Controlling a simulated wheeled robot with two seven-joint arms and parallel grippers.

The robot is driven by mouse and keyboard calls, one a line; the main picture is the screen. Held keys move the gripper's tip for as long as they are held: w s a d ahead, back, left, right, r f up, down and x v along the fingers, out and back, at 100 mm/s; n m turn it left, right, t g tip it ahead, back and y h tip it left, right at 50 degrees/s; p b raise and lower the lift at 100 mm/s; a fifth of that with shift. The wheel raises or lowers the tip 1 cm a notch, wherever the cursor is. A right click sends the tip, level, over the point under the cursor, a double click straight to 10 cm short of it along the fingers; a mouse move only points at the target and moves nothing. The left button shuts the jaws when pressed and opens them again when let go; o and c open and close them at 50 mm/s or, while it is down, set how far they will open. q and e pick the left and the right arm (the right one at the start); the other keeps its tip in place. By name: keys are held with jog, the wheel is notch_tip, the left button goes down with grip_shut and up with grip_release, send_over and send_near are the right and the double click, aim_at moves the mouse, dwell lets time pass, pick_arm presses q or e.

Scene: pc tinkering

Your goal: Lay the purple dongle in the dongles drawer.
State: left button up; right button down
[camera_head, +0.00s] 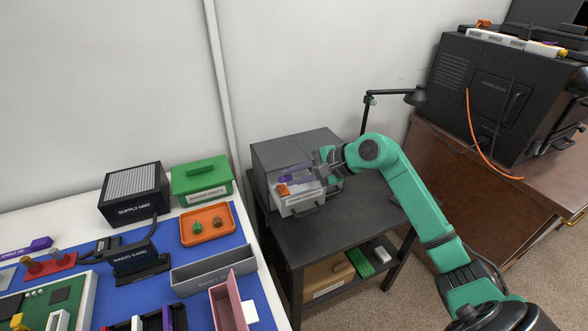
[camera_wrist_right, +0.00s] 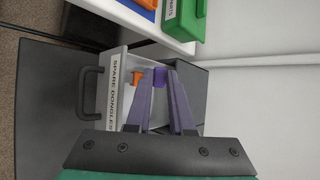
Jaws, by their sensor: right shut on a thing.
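The dongles drawer (camera_wrist_right: 112,100), labelled "SPARE DONGLES" in the wrist view, is pulled out from a grey cabinet (camera_head: 290,152). The open drawer (camera_head: 302,205) also shows in the head view. My right gripper (camera_head: 287,176) reaches in from the right, with its fingers over the drawer. In the wrist view, the right gripper (camera_wrist_right: 158,74) is shut on the purple dongle (camera_wrist_right: 158,79), held between its fingertips. I cannot tell whether the dongle touches the drawer floor. An orange dongle (camera_wrist_right: 136,78) is in the drawer beside it. My left gripper is out of view.
The cabinet stands on a black side table (camera_head: 325,250), with a lamp (camera_head: 385,95) behind. Left is a workbench with a green box (camera_head: 202,182), an orange tray (camera_head: 208,224) and a supply unit (camera_head: 133,195). A black computer case (camera_head: 490,95) stands at right.

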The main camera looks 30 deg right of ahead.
jog(key=shift+f, duration=0.45)
jog(key=c, duration=0.7)
grip_release()
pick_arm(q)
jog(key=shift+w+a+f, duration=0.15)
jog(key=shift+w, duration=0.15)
pick_arm(e)
jog(key=shift+s+d, duration=0.1)
pick_arm(q)
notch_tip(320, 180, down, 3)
jog(key=b, duration=0.3)
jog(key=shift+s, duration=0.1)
pick_arm(e)
jog(key=v, duration=1.4)
jog(key=shift+r, duration=0.2)
jog(key=shift+s+d, duration=0.1)
